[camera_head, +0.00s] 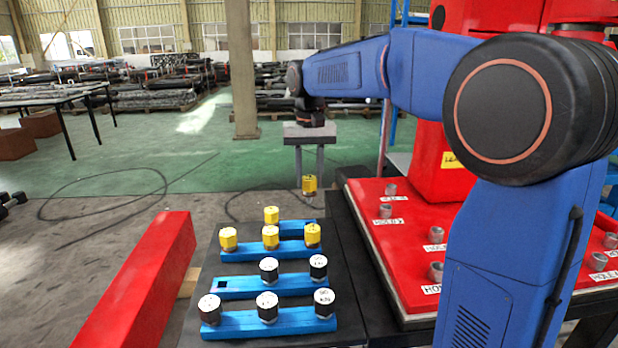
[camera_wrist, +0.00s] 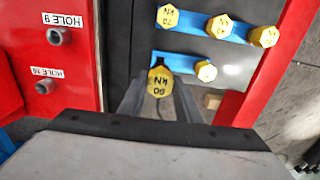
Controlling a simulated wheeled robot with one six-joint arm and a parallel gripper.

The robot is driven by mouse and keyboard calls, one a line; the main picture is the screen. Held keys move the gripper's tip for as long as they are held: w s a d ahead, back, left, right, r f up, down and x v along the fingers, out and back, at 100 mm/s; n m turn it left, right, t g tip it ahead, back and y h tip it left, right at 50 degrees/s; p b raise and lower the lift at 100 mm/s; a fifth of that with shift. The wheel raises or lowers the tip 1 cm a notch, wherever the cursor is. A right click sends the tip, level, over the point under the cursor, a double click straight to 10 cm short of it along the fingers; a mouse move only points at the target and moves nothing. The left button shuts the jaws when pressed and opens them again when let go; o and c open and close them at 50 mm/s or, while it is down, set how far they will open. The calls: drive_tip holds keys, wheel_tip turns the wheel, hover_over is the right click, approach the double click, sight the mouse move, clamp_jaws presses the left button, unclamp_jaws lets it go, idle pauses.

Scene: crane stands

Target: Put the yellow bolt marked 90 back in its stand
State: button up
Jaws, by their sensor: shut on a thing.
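The yellow bolt marked 90 KN (camera_wrist: 160,81) is held between the two fingers of my gripper (camera_wrist: 158,92). In the head view, my gripper (camera_head: 309,176) points down with the yellow bolt (camera_head: 309,186) at its fingertips, above the far end of the stand rows. The rearmost blue stand (camera_head: 297,226) carries one yellow bolt (camera_head: 271,215) towards its left. In the wrist view, the held bolt overlaps one end of this blue stand (camera_wrist: 180,62), beside the seated bolt (camera_wrist: 206,71).
Another blue stand (camera_head: 247,256) holds three yellow bolts. The stand (camera_head: 240,287) nearer the front holds two white-topped bolts and shows an empty square hole; the front stand (camera_head: 245,324) holds three. A red beam (camera_head: 150,275) lies left; a red table (camera_head: 365,225) with labelled holes stands right.

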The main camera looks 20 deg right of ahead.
sight(309, 201)
drive_tip(key=shift+f, duration=2.85)
drive_tip(key=shift+f, duration=0.3)
drive_tip(key=shift+f, duration=1.35)
drive_tip(key=o, duration=1.2)
drive_tip(key=shift+r, duration=2.5)
drive_tip(key=shift+r, duration=0.1)
